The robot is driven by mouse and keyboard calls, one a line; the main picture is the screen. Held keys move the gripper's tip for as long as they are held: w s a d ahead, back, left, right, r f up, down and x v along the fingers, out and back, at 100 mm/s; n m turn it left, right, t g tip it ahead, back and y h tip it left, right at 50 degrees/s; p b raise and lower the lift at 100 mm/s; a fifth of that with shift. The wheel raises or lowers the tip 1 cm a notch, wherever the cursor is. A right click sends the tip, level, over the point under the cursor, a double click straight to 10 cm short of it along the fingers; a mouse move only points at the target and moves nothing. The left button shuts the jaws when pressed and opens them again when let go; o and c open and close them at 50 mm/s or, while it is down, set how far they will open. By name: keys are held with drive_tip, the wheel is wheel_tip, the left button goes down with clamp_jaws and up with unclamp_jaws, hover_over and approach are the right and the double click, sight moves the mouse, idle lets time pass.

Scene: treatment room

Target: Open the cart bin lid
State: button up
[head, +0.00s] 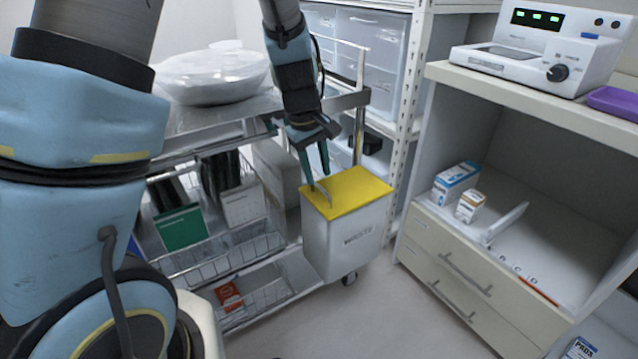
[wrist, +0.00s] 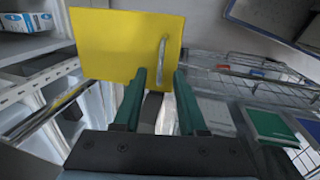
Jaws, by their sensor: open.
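The cart bin (head: 343,240) is a white box hung at the cart's right end. Its flat yellow lid (head: 355,190) lies shut on top and also fills the upper middle of the wrist view (wrist: 110,45). A thin pale curved handle (head: 324,194) stands on the lid near its left edge; it also shows in the wrist view (wrist: 162,58). My gripper (head: 318,178) points down at the handle side of the lid. Its two green fingers are apart with nothing held between them. In the wrist view the fingertips (wrist: 160,76) flank the line of the handle, just short of it; contact cannot be told.
The metal cart carries a covered clear bowl (head: 212,76) on top and wire baskets (head: 222,255) below. A shelf rack (head: 408,95) stands behind the bin. A drawer cabinet (head: 480,290) with small boxes stands to the right. Floor in front of the bin is clear.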

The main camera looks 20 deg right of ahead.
sight(321, 188)
drive_tip(key=shift+d+f, duration=0.15)
drive_tip(key=shift+f, duration=0.65)
drive_tip(key=shift+d+f, duration=0.15)
drive_tip(key=shift+f, duration=0.65)
clamp_jaws()
